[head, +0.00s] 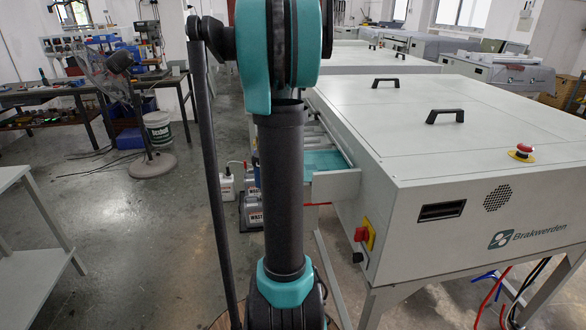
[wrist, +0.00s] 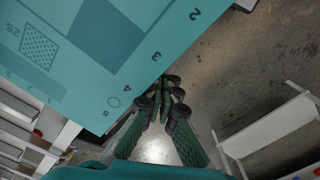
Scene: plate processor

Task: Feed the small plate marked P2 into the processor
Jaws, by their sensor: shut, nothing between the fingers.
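A teal plate (wrist: 105,50) fills the upper left of the wrist view. It bears a checkered patch, the number 25 and edge numbers from 2 to 5; I see no P2 mark on it. My gripper (wrist: 160,115) is shut and empty, beside the plate's lower right edge in that view. I cannot tell whether it touches the plate. In the head view a teal plate (head: 325,160) shows at the feed side of the processor (head: 470,150), partly behind my arm. My gripper is not visible there.
A white table (head: 30,240) stands at left.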

